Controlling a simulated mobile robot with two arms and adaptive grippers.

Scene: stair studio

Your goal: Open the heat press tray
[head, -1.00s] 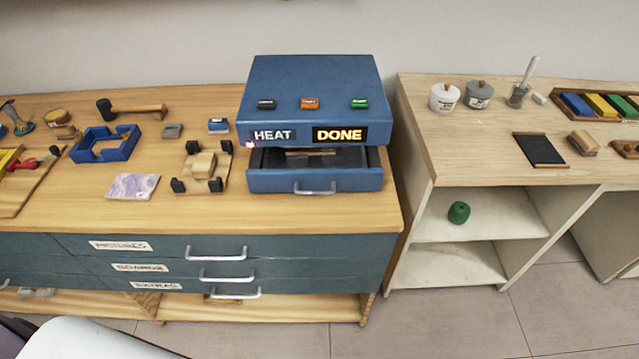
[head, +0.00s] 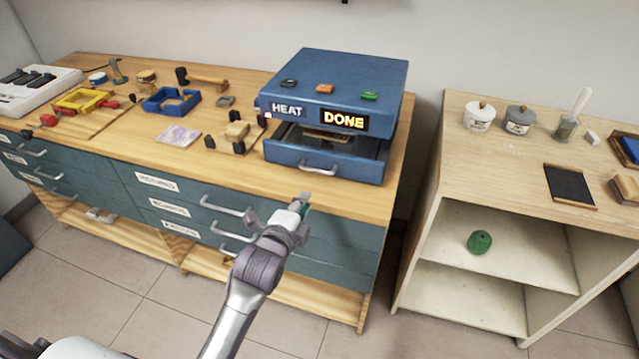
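The blue heat press (head: 335,82) stands on the wooden top of the drawer cabinet, with HEAT and a lit DONE sign on its front. Its tray (head: 322,165) is partly out below the sign, and a flat light-brown piece (head: 327,137) shows inside. The tray has a curved metal handle (head: 317,168) on its front. My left gripper (head: 303,200) is in front of and just below the handle in the picture, apparently apart from it. Its fingers are small and seen from behind, so I cannot tell whether they are open. My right gripper is not in view.
Left of the press lie a small wooden jig (head: 236,134), a marbled tile (head: 178,135), a blue frame (head: 172,101) and a mallet (head: 203,80). Cabinet drawer handles (head: 222,206) stick out below. A shelf unit (head: 500,150) stands right, across a gap.

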